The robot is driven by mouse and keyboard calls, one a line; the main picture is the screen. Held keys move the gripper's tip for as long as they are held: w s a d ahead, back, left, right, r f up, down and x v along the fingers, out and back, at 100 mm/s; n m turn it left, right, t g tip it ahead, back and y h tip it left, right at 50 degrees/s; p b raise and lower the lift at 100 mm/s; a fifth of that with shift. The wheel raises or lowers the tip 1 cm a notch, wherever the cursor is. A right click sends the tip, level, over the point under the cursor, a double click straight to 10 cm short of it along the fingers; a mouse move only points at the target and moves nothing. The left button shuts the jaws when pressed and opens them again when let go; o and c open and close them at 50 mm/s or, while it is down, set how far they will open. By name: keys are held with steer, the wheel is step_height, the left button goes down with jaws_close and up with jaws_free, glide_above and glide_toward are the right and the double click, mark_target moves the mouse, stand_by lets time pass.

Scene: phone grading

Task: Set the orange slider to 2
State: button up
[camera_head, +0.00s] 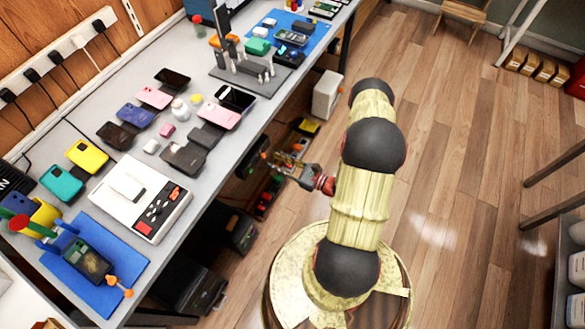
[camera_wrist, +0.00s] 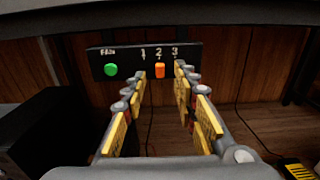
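A black panel (camera_wrist: 120,62) is ahead in the wrist view, with a round green button (camera_wrist: 111,70) at left and the numbers 1, 2 and 3 at right. The orange slider (camera_wrist: 160,71) is upright on the panel, directly below the 2. My gripper (camera_wrist: 160,76) is open, its two yellow-padded fingers on either side of the slider in the picture. I cannot tell whether a fingertip touches it.
The workbench (camera_head: 215,165) carries several phones, a white device with red buttons (camera_head: 140,198) and a blue mat (camera_head: 75,283). Dark boxes stand beneath it. In the wrist view a black box (camera_wrist: 40,130) is at left and cables hang behind.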

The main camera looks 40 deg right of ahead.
steer(key=v, duration=0.8)
steer(key=shift+s, duration=0.1)
stand_by(0.3)
